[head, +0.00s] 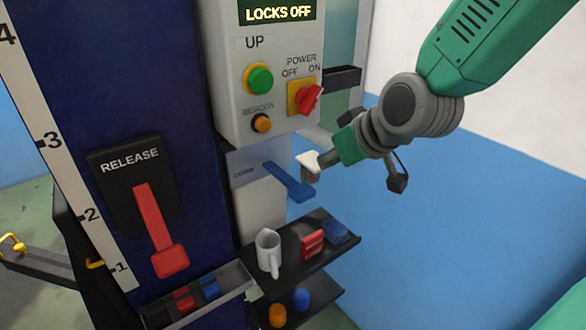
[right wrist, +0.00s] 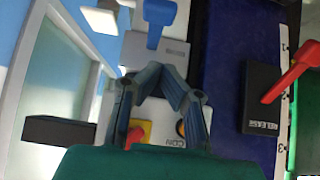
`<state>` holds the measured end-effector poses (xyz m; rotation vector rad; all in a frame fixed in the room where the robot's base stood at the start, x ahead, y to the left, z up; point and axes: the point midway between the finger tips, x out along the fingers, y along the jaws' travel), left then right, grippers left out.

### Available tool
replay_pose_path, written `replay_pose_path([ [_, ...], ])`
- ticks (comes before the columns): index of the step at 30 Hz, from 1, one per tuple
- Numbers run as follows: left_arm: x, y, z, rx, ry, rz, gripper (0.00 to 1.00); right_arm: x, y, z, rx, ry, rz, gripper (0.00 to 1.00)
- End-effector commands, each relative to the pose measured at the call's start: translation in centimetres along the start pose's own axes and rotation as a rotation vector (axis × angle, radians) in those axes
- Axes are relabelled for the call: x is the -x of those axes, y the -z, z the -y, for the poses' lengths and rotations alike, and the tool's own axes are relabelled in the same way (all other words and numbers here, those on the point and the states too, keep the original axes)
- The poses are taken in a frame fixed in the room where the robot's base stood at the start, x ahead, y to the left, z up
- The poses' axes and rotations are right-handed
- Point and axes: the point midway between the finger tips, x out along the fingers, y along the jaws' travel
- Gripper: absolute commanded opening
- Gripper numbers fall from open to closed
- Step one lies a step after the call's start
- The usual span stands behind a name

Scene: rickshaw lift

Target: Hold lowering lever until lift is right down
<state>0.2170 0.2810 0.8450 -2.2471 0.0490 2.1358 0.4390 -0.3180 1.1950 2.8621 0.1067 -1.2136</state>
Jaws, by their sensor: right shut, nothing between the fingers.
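The blue lever (head: 290,182) sticks out from a pale plate below the control box, its paddle end low and to the right. In the right wrist view the blue lever (right wrist: 159,22) is beyond the fingertips, with a gap in the picture. My right gripper (head: 325,160) is shut and empty, just right of and slightly above the lever's paddle. Its dark fingers (right wrist: 166,75) meet in the right wrist view. A red lever (head: 158,228) hangs down on the black RELEASE plate (head: 120,165). My left gripper is not in view.
The control box (head: 225,60) reads LOCKS OFF and carries a green UP button (head: 259,79), a red power switch (head: 309,98) and an orange button (head: 261,123). A numbered scale (head: 62,160) runs along the left.

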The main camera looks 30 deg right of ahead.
Motion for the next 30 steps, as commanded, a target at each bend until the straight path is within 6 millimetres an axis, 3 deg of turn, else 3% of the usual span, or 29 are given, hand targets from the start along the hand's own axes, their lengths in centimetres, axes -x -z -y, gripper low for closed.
replay_pose_path([
  [4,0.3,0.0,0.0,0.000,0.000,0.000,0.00,0.8,0.8,-0.1,0.000,0.004,-0.016,0.00],
  [16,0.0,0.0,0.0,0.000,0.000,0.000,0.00,0.1,0.8,0.0,0.002,0.003,-0.015,0.00],
  [21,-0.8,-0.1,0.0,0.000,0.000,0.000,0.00,-2.5,0.6,-0.1,0.000,0.004,-0.012,0.00],
  [30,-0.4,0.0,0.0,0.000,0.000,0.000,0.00,-8.3,0.8,-0.1,0.000,0.004,-0.012,0.00],
])
